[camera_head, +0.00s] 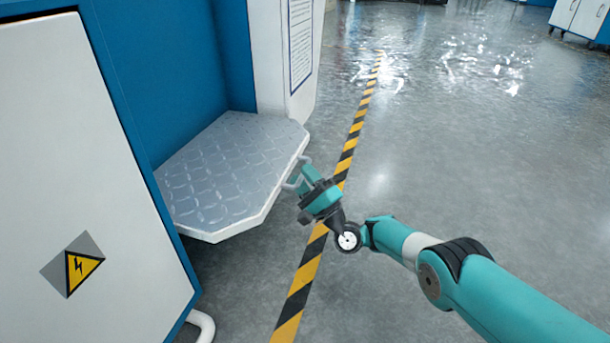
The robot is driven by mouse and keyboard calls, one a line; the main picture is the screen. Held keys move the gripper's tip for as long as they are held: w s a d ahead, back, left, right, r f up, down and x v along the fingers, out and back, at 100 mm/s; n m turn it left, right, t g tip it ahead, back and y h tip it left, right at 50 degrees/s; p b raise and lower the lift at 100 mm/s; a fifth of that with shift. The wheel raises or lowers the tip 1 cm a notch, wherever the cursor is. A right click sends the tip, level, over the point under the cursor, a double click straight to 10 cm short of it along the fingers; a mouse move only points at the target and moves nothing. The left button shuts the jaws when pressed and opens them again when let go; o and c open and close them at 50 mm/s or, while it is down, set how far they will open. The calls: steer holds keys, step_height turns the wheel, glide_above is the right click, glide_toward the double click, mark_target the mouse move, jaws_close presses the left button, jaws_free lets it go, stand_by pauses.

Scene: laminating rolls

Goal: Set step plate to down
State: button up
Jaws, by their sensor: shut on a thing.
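The step plate (230,170) is a grey metal plate with a diamond tread pattern. It juts out from the blue side of the machine and looks roughly level, above the floor. A small light handle (292,185) sits at its right edge. My gripper (299,180) is at that edge, shut on the handle. The fingertips are small here, and the exact hold is partly hidden by the gripper body.
A white cabinet panel (75,170) with a yellow electrical warning sign (83,267) stands at the left. A white post with a notice (300,40) rises behind the plate. A yellow and black floor stripe (300,285) runs beside the machine.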

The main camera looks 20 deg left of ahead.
steer(key=shift+s+f, duration=0.15)
steer(key=shift+f, duration=0.4)
steer(key=shift+d, duration=0.15)
steer(key=p+v, duration=0.5)
steer(key=v, duration=0.6)
steer(key=shift+d+r, duration=0.3)
steer(key=shift+r, duration=0.15)
